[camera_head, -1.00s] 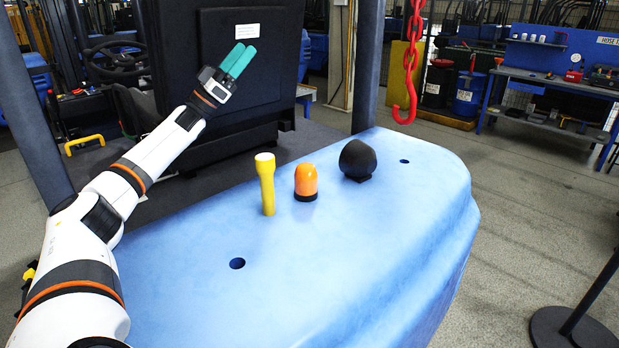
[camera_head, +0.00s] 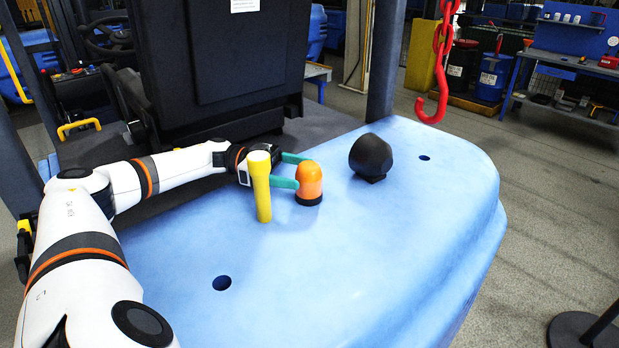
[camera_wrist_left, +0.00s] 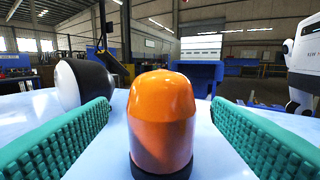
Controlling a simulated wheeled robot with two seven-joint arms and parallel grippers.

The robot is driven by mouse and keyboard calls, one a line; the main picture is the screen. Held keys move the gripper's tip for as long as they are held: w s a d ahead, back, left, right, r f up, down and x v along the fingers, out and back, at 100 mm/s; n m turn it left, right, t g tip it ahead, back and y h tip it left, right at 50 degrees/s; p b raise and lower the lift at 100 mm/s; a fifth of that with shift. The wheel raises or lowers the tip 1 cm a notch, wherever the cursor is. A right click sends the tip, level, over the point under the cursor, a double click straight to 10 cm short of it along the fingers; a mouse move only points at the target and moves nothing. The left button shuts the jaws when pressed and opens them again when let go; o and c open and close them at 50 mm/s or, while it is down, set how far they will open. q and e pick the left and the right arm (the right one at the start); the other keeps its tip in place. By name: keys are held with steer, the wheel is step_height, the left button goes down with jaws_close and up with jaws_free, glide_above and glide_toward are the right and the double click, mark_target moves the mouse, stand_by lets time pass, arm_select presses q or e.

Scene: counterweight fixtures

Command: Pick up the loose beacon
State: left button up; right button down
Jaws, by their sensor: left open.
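The loose beacon (camera_head: 308,182) has an orange dome on a black base and stands upright on the blue counterweight (camera_head: 370,235). In the left wrist view the beacon (camera_wrist_left: 161,120) is large and central, between two green finger pads. My left gripper (camera_head: 290,171) is open at the beacon's left side in the head view, behind the yellow flashlight. In the wrist view (camera_wrist_left: 155,135) a gap shows between each pad and the beacon. My right gripper is not in view.
A yellow flashlight (camera_head: 261,188) stands upright just left of the beacon, in front of my left gripper. A black rounded object (camera_head: 371,157) stands to the right, and a red hook (camera_head: 436,85) hangs behind it. The counterweight's front is clear apart from a hole (camera_head: 222,283).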

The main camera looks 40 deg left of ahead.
mark_target(317, 178)
arm_select(q)
steer(key=shift+w+d, duration=0.15)
steer(key=shift+d, duration=0.1)
steer(key=p+x, duration=0.2)
steer(key=x, duration=0.2)
steer(key=shift+d+f+p, duration=0.2)
steer(key=shift+d+p, duration=0.05)
steer(key=shift+p, duration=0.05)
steer(key=shift+w+d+f, duration=0.1)
steer(key=shift+d, duration=0.05)
steer(key=shift+c, duration=0.8)
steer(key=c, duration=0.9)
steer(key=shift+c, duration=0.4)
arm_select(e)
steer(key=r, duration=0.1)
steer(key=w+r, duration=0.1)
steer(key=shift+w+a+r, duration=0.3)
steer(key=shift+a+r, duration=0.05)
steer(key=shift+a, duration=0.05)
